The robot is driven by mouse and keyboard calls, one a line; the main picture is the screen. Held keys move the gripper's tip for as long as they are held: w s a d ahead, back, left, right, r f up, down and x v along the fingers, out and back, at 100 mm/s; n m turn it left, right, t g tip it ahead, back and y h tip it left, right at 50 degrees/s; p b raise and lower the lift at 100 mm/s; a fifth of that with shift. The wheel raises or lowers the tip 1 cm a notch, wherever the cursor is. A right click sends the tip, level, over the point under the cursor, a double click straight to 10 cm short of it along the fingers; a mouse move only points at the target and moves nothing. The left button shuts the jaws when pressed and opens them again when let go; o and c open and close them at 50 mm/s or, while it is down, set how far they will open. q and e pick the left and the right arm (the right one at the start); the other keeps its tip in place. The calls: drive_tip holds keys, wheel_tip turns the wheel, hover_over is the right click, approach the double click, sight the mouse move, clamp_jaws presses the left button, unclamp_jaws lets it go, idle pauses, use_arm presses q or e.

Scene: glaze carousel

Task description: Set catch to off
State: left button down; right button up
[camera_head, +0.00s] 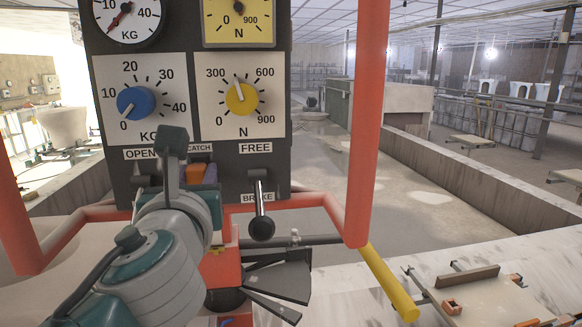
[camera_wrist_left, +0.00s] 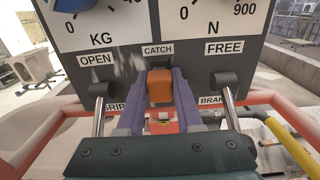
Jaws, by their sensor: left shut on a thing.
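The catch is a small orange switch (camera_head: 195,173) under the CATCH label on the dark control panel (camera_head: 186,45). In the left wrist view the orange catch (camera_wrist_left: 160,88) stands between the two purple-grey fingers of my left gripper (camera_wrist_left: 158,78). The fingers are shut on it from both sides. In the head view my left gripper (camera_head: 200,172) is partly hidden behind its own wrist. No off mark is readable by the catch. My right gripper is not in view.
A lever with a black knob (camera_head: 262,228) hangs down beside BRAKE. Another lever (camera_wrist_left: 98,110) stands left, between OPEN and GRIP. A blue knob (camera_head: 134,103) and a yellow knob (camera_head: 242,98) sit above. Red frame bars (camera_head: 367,120) flank the panel.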

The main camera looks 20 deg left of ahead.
use_arm(q)
drive_tip(key=shift+r, duration=0.3)
drive_tip(key=c, duration=1)
unclamp_jaws()
drive_tip(key=o, duration=0.4)
drive_tip(key=shift+f, duration=0.1)
drive_tip(key=shift+o, duration=0.2)
drive_tip(key=shift+s, duration=0.1)
drive_tip(key=b+v, duration=0.1)
drive_tip(key=v, duration=0.8)
drive_tip(key=shift+s+d, duration=0.2)
drive_tip(key=shift+s, duration=0.15)
